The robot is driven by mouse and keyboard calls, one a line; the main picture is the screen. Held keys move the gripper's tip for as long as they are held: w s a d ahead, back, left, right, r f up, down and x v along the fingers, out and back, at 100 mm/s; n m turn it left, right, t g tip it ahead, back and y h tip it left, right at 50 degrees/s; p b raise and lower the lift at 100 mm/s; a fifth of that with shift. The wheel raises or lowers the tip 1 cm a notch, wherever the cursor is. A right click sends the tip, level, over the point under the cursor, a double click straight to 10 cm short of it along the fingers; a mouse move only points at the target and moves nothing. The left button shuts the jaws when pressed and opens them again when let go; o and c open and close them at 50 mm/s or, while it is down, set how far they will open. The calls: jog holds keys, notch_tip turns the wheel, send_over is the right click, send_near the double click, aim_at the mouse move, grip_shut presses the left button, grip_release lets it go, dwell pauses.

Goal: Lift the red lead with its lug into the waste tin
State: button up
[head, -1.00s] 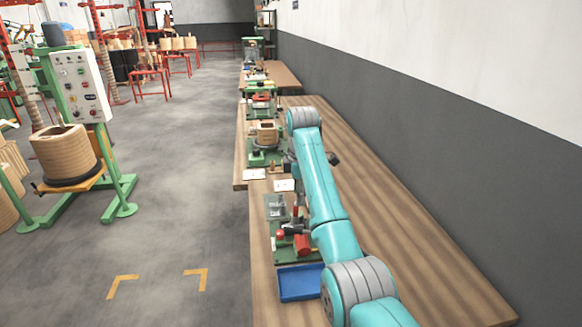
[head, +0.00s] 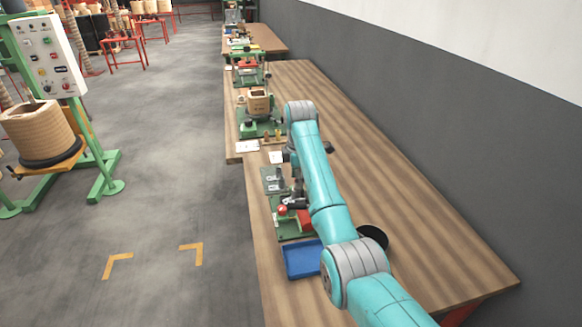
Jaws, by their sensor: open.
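My gripper (head: 291,201) hangs from the teal arm over the green fixture on the bench. It is small and dark in the view, and it is open. A red part (head: 282,210) with a rounded end shows just below it. I cannot tell whether this is the red lead, and I make out no lug. A round black tin (head: 375,234) stands on the bench to the right of my arm, which covers part of it. I cannot see into the tin clearly.
A blue tray (head: 301,260) lies at the bench's near left edge, in front of the green fixture (head: 290,229). A wound coil on a green stand (head: 258,103) and white cards (head: 247,146) are farther back. The bench's right side is clear.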

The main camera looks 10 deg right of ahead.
jog(key=shift+f, duration=0.95)
grip_shut()
